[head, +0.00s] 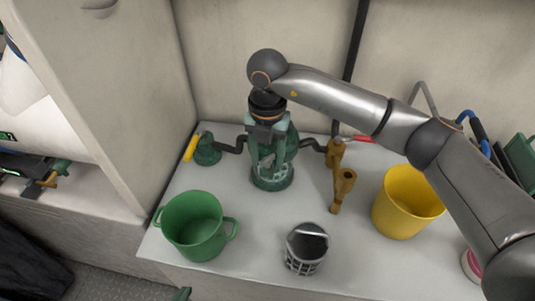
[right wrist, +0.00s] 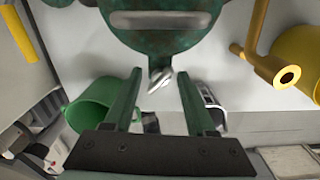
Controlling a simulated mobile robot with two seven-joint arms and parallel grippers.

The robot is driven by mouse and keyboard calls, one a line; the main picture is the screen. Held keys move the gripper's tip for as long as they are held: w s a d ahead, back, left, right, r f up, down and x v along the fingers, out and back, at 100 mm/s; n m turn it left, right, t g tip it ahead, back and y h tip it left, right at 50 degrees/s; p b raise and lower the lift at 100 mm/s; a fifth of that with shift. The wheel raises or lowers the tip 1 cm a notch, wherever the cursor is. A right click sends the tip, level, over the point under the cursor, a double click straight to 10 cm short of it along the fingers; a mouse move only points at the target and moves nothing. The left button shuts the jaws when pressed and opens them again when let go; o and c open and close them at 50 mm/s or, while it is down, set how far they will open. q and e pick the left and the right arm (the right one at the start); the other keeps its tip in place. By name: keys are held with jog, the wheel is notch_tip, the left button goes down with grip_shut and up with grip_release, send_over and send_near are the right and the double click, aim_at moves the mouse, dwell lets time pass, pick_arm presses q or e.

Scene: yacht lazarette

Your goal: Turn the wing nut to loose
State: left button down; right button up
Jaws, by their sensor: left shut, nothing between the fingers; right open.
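The wing nut (right wrist: 159,79) is a small silver piece at the edge of the green strainer body (right wrist: 160,38) in the right wrist view. In the head view the strainer (head: 272,182) stands upright on the white counter, and I cannot make out the wing nut behind my gripper. My right gripper (head: 268,158) is over the strainer from above, open. In the right wrist view its green fingers (right wrist: 160,74) lie on either side of the wing nut, with visible gaps. Only a green tip of my left gripper (head: 184,294) shows at the bottom edge; it is shut and empty.
A green bucket (head: 192,228) stands front left on the counter (head: 250,225). A grey strainer basket (head: 305,256) stands at the front middle. A yellow bucket (head: 405,205) and a brass valve (head: 343,188) are to the right. Dark pipes join the strainer on both sides.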

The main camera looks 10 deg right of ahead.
grip_shut()
dwell(0.4)
